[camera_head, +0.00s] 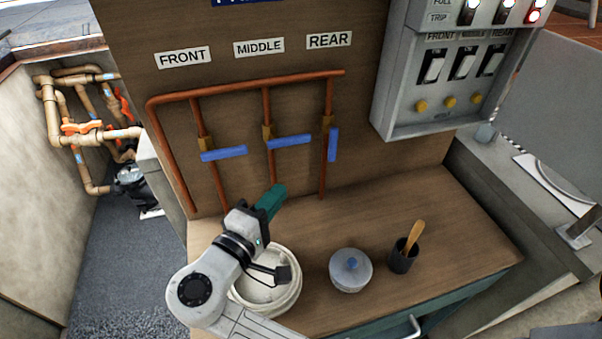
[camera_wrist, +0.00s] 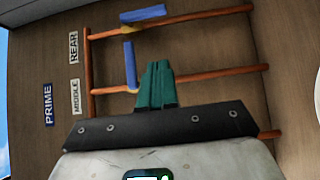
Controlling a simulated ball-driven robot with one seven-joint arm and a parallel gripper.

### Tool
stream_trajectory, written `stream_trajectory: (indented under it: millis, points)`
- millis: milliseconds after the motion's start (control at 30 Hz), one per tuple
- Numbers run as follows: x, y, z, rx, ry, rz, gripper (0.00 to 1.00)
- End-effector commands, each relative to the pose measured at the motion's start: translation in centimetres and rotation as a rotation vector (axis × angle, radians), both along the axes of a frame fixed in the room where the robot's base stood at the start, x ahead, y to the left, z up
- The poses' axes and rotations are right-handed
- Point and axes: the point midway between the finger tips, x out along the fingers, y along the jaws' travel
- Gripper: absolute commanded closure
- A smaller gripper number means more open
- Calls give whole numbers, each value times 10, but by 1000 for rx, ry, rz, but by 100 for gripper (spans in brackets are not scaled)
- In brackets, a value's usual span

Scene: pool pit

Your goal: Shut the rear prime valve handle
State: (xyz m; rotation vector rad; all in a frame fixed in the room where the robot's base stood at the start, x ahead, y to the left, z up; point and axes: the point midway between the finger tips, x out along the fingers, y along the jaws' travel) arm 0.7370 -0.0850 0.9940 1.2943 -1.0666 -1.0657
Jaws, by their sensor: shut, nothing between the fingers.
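The rear valve's blue handle (camera_head: 333,145) hangs along its vertical copper pipe under the REAR label (camera_head: 329,40). In the wrist view this handle (camera_wrist: 143,15) lies at the top, nearly in line with its pipe. The middle handle (camera_head: 289,141) and front handle (camera_head: 223,153) lie crosswise to their pipes. The middle handle (camera_wrist: 130,65) also shows left of my fingertips in the wrist view; the front handle is hidden there. My gripper (camera_head: 278,191) has teal fingers shut and empty. In the head view it is below the middle handle, left of and lower than the rear handle.
A white tub (camera_head: 290,296) stands beneath my arm on the wooden counter (camera_head: 445,215). A lidded pot (camera_head: 351,272) and a dark cup with a wooden utensil (camera_head: 403,256) stand to its right. A grey switch box (camera_head: 440,110) juts out right of the rear pipe.

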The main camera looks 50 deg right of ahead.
Motion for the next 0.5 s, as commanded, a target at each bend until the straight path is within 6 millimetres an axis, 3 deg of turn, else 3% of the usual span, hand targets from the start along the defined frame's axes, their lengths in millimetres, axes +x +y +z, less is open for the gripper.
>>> stream_trajectory:
  millis: [500]
  points:
    - [16,-91,2,1,2,-5,100]
